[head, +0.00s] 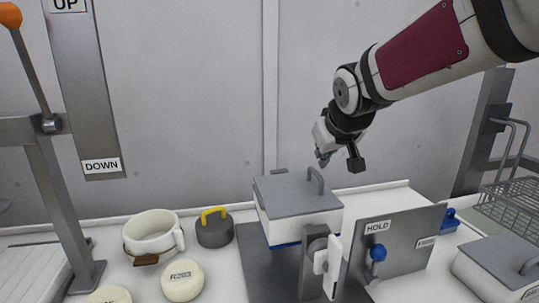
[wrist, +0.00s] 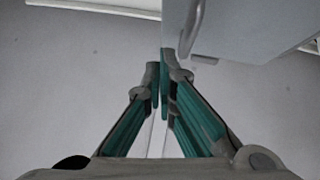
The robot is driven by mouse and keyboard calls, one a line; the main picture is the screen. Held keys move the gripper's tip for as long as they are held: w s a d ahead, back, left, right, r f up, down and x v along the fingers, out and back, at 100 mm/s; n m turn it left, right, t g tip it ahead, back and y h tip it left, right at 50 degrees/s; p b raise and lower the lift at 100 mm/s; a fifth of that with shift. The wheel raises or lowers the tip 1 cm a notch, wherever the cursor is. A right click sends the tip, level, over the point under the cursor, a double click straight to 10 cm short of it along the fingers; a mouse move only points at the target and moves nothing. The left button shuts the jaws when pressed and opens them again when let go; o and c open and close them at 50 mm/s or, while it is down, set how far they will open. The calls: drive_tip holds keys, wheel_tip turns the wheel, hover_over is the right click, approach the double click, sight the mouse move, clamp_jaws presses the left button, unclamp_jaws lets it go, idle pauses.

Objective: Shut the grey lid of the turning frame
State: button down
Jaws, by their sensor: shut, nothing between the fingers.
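The grey lid (head: 290,190) lies flat across the top of a white box (head: 290,226) held in the turning frame (head: 314,255). Its bar handle (head: 316,180) stands up at the right side, and I see no clear gap under the lid. My gripper (head: 322,160) is above and behind the lid, apart from it, pointing down. In the wrist view the fingers (wrist: 164,80) are together with nothing between them. The lid (wrist: 250,28) and its handle (wrist: 193,30) show at the upper right there, beside the fingertips.
A grey HOLD panel (head: 408,248) with a blue knob (head: 378,253) stands right of the frame. A second lidded box (head: 490,270) and a wire basket (head: 515,200) are farther right.

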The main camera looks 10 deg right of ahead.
drive_tip(key=s+d+r+p, duration=0.2)
drive_tip(key=s+r+p, duration=0.1)
drive_tip(key=s+r, duration=0.55)
drive_tip(key=s+a+f+g+p, duration=0.1)
drive_tip(key=s+a+f, duration=0.1)
drive_tip(key=s, duration=0.6)
drive_tip(key=s+a+f+g+y+p, duration=0.1)
drive_tip(key=s+a+f+g+p, duration=0.1)
drive_tip(key=s, duration=0.6)
drive_tip(key=s+a+f+g+p, duration=0.1)
drive_tip(key=s+a+f, duration=0.2)
drive_tip(key=s, duration=0.6)
drive_tip(key=shift+a+f+m+g+y+p, duration=0.25)
drive_tip(key=shift+a+m+g+y+p, duration=0.05)
drive_tip(key=shift+m+y+p, duration=0.1)
